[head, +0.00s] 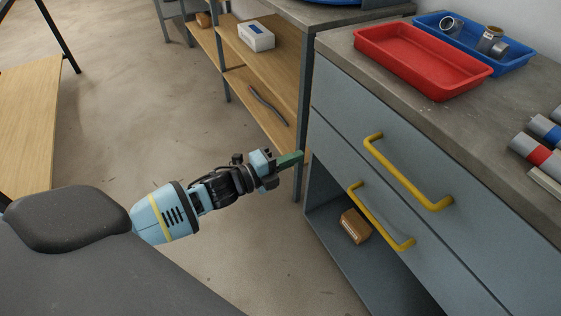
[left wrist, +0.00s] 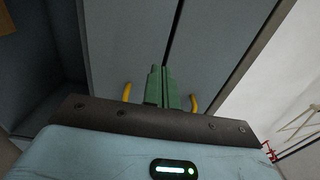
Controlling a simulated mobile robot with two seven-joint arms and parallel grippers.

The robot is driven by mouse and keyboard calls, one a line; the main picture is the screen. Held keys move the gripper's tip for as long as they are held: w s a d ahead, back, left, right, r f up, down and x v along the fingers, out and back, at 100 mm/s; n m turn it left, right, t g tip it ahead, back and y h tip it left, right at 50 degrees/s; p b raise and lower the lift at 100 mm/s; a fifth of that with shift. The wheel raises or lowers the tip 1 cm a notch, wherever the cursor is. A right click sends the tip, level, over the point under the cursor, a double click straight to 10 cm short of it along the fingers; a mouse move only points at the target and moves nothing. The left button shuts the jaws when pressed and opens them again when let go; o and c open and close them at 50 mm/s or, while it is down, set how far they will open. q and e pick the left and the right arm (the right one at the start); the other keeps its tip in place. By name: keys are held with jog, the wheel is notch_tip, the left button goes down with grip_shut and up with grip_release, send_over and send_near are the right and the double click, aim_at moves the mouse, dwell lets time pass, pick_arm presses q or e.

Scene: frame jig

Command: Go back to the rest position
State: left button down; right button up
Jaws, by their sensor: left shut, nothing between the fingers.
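My left gripper (head: 290,159) reaches in from the left in the head view. Its green fingers are together and hold nothing; they also show shut in the left wrist view (left wrist: 158,88). The fingertips are close to the front left edge of a grey-blue drawer cabinet (head: 335,95). I cannot tell whether they touch it. My right gripper is not in view.
The cabinet has yellow handles (head: 405,172) and an open lower bay with a small brown box (head: 355,226). On its top are a red tray (head: 422,60) and a blue tray (head: 520,68). A wooden shelf (head: 262,92) stands behind.

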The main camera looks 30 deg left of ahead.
pick_arm(q)
jog(key=shift+v, duration=1.5)
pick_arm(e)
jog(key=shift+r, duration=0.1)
